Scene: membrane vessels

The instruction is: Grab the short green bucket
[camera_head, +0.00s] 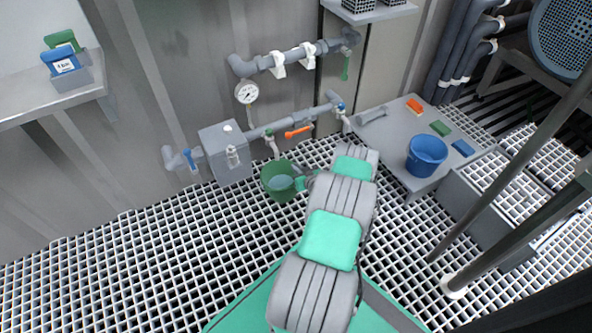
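The short green bucket (278,194) stands upright on the grating floor, below the wall pipe and a tap. A paler blue-green patch shows inside it; I cannot tell if it is liquid. My arm reaches from the bottom of the view up to the bucket. My gripper (301,178) is at the right side of the bucket, close to its rim. The fingers are small and partly hidden by the arm, so touching or apart, open or shut, cannot be told.
A grey table (387,137) at the right carries a blue bucket (426,154) and coloured blocks. Pipes, a gauge (246,93) and a grey box (226,153) are on the wall behind the green bucket. The grating floor (150,260) at the left is clear.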

